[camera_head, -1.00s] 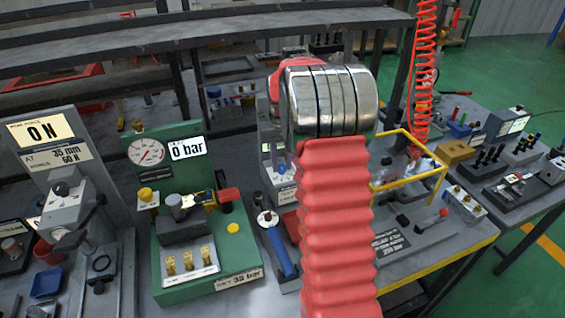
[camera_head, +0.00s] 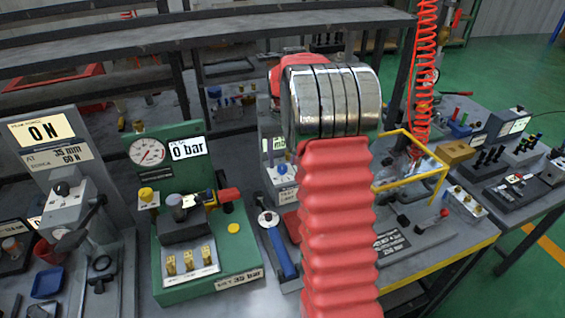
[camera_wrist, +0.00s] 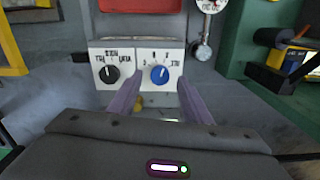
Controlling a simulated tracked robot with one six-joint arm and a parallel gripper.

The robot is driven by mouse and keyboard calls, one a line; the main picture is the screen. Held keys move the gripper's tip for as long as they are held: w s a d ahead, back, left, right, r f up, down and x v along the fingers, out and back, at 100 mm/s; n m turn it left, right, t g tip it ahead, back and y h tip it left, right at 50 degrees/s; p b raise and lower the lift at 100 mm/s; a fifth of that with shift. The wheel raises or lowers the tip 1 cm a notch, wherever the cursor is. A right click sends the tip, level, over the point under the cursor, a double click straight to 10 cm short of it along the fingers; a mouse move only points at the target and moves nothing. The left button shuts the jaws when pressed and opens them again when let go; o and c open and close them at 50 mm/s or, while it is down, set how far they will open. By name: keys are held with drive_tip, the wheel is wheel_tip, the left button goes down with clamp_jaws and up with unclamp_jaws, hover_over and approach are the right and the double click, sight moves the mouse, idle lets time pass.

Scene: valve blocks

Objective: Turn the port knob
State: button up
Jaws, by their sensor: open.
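In the wrist view, a white panel carries a blue knob (camera_wrist: 159,75) on the right and a black knob (camera_wrist: 109,74) on the left, each with small markings around it. The markings are too small to read surely, so I cannot tell which one is named the port knob. My gripper (camera_wrist: 159,88) is open, its two purple fingers pointing at the panel. The blue knob shows between the fingertips; I cannot tell whether they touch it. The black knob is outside the left finger. In the head view, the blue knob (camera_head: 282,170) shows just left of my arm, which hides my gripper.
A green gauge stand (camera_head: 205,278) reading 0 bar is left of the panel. A grey force stand (camera_head: 60,205) is further left. A yellow frame (camera_head: 440,175) stands on the bench right of my arm. A round gauge (camera_wrist: 208,5) is right of the knobs.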

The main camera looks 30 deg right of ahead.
sight(281, 167)
wheel_tip(281, 167, up, 12)
idle(0.5)
idle(0.4)
drive_tip(key=s+a+r+n+t, duration=0.1)
drive_tip(key=s+a+r, duration=0.2)
drive_tip(key=s+a, duration=0.35)
drive_tip(key=s+a+r+n+t, duration=0.1)
drive_tip(key=s+a+r+t, duration=0.2)
drive_tip(key=a, duration=0.7)
drive_tip(key=s+a+f+n, duration=0.1)
drive_tip(key=s+a+f, duration=0.1)
drive_tip(key=s+a, duration=0.3)
drive_tip(key=s+a+f+n+t, duration=0.1)
drive_tip(key=s+a+f, duration=0.2)
drive_tip(key=s, duration=0.9)
drive_tip(key=shift+a+f+t, duration=0.3)
drive_tip(key=shift+a+f, duration=0.05)
drive_tip(key=shift+a, duration=0.9)
